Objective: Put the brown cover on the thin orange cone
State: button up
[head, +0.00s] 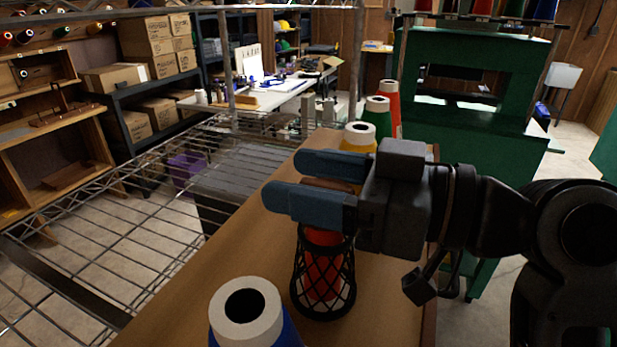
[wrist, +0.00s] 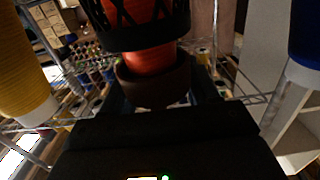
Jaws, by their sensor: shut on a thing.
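My gripper (head: 284,179) is shut on the brown cover (head: 331,185), which shows as a dark strip between the blue-grey fingers. The thin orange cone (head: 322,272) stands directly below, looking red-orange, with a black lattice sleeve (head: 350,285) around it. In the wrist view, which looks upside down, the brown cover (wrist: 153,82) is a cup whose open side faces the orange cone (wrist: 150,58). The cone's narrow end appears to go into the cup. The fingers hide much of the cover, and I cannot tell how far it sits on the cone.
A blue cone (head: 250,310) stands in front on the wooden shelf board (head: 180,300). Behind my gripper are a yellow cone (head: 359,138), a green cone (head: 377,118) and a red cone (head: 391,105). A wire rack (head: 80,250) lies left, and a green machine (head: 460,140) stands behind right.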

jog(key=shift+f, duration=0.1)
dwell(0.3)
jog(key=shift+f+b, duration=0.25)
jog(key=shift+b, duration=0.1)
jog(key=o, duration=1.1)
